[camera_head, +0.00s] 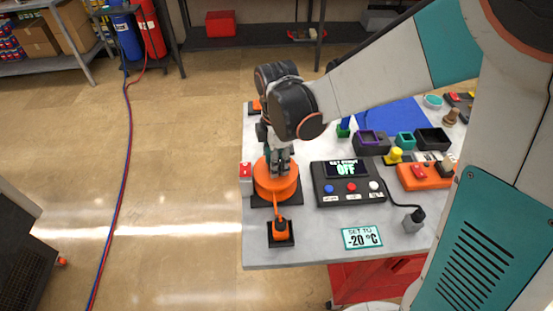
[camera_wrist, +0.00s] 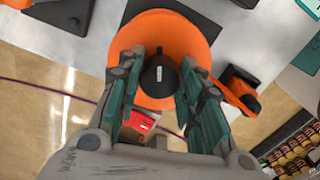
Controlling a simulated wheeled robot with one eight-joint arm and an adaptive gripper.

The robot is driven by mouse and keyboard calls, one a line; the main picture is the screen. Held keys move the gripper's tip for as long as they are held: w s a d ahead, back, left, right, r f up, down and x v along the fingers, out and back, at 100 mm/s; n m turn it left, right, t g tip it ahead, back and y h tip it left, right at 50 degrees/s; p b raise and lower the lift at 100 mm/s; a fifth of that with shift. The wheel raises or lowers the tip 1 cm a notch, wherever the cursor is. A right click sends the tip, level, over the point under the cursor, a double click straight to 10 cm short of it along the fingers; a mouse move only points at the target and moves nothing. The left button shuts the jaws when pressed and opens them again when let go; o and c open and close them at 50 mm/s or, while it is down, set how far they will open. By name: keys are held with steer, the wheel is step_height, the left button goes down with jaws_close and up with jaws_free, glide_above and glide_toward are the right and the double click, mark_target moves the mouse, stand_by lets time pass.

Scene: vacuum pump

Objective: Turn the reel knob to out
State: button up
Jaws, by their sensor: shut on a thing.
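The orange reel (camera_head: 277,186) sits on a black base at the left end of the grey table. In the wrist view the reel (camera_wrist: 193,22) fills the top middle. Its black round knob (camera_wrist: 158,88) has a raised grip bar and a small white mark, and lies between my fingers. My gripper (camera_head: 279,163) points down over the reel, and in the wrist view its fingers (camera_wrist: 161,62) stand on either side of the knob, shut on its grip bar. The exact contact is partly hidden, and I cannot read any knob label.
A black control box (camera_head: 348,183) reading OFF stands right of the reel. An orange plug block (camera_head: 281,232) is in front of it, and a -20 °C sign (camera_head: 361,238) lies near the front edge. A red and white switch (camera_head: 246,171) sits left of the reel.

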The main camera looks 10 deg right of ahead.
steer(key=n, duration=0.6)
steer(key=shift+w+n, duration=0.1)
steer(key=shift+n, duration=0.2)
steer(key=n, duration=0.6)
steer(key=shift+a, duration=0.15)
steer(key=shift+n, duration=0.3)
steer(key=o, duration=1.1)
steer(key=shift+c, duration=0.2)
